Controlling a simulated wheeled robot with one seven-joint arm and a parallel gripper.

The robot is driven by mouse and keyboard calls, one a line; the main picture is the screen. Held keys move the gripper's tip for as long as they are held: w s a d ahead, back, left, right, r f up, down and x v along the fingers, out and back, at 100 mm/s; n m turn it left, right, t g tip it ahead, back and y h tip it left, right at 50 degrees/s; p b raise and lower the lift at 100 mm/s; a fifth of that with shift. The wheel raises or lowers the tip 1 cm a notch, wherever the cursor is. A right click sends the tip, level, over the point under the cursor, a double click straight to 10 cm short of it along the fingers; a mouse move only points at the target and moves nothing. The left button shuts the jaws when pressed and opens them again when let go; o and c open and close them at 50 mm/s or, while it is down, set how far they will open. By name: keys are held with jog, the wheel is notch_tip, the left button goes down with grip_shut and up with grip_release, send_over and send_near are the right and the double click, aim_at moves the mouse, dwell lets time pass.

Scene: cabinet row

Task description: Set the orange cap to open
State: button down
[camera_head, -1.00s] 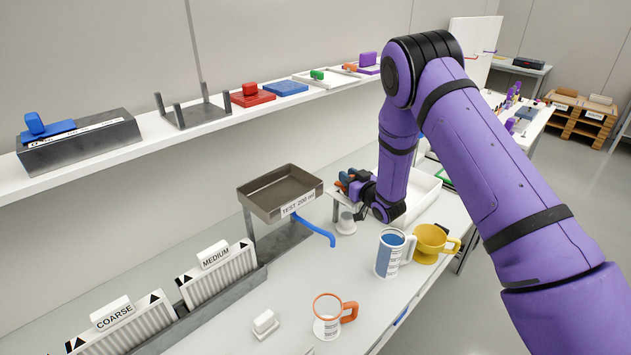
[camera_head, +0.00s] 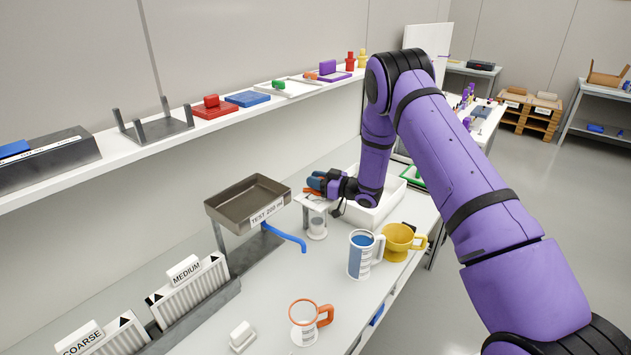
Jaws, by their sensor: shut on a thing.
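My gripper (camera_head: 318,184), with blue fingertips, is at a small white stand (camera_head: 318,204) near the back of the bench. It is shut on an orange piece (camera_head: 311,192), which looks like the orange cap. The fingers hide most of the cap, so its setting cannot be read. A pale cup (camera_head: 317,228) stands under the stand's top plate.
A tray marked TEST 200 ml (camera_head: 248,199) with a blue spout (camera_head: 285,236) is left of the stand. A white bin (camera_head: 378,216) is behind my wrist.

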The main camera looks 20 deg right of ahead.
dwell(0.3)
jog(key=c, duration=0.9)
grip_release()
jog(key=v, duration=1)
jog(key=shift+s+d, duration=0.2)
jog(key=shift+d, duration=0.1)
